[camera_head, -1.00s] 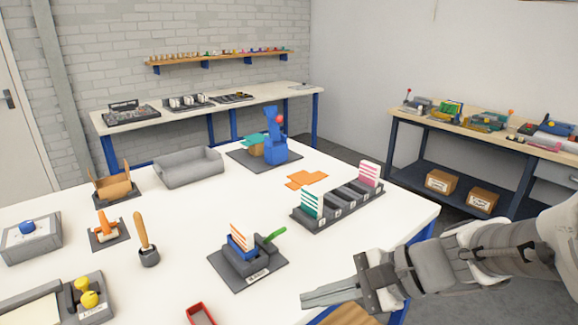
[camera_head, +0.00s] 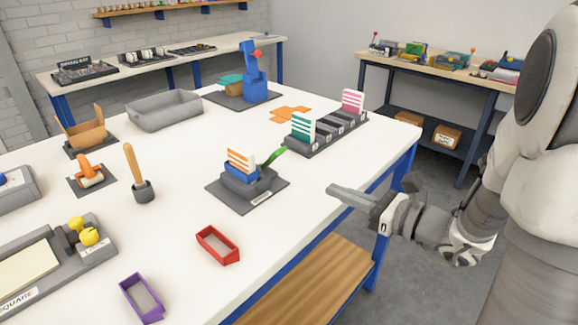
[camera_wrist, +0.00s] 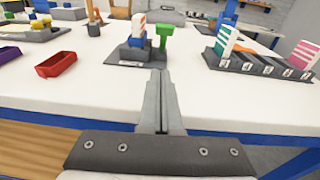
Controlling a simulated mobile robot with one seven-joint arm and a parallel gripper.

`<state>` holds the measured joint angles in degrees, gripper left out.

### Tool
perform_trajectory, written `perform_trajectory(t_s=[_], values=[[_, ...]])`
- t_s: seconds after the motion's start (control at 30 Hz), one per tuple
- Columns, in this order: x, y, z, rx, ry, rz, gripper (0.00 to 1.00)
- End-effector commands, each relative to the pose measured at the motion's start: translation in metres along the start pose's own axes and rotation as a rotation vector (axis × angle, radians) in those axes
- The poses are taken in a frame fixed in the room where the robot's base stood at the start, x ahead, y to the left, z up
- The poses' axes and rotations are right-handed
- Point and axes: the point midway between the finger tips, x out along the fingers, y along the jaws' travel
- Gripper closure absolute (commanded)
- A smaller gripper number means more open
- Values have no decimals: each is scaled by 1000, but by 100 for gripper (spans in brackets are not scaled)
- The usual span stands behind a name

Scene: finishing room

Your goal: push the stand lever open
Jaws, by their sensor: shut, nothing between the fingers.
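The stand (camera_head: 248,184) is a dark grey block on a flat grey base plate, near the right edge of the white table. It holds a blue piece and orange-and-white striped cards (camera_head: 240,160). Its green lever (camera_head: 272,157) rises from the right side, tilted up to the right. In the wrist view the green lever (camera_wrist: 164,34) stands straight ahead, just beyond the fingertips in the picture. My gripper (camera_head: 332,189) is shut and empty, to the right of the stand and apart from it. It also shows in the wrist view (camera_wrist: 158,75).
A rack (camera_head: 325,138) with green and pink striped cards stands behind. A red tray (camera_head: 217,245) and a purple tray (camera_head: 142,298) lie nearer the front. A wooden-handled tool (camera_head: 137,172) stands left. The table between stand and right edge is clear.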

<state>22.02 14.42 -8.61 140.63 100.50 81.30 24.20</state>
Motion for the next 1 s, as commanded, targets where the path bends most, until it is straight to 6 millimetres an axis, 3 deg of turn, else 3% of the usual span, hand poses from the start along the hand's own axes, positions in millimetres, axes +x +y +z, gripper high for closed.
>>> perform_trajectory(t_s=[0.57,0.77,1.0], values=[[5,-6,-4,19,-9,-20,100],[36,-5,-5,18,-10,-16,100],[88,-6,-5,18,-10,-16,100]])
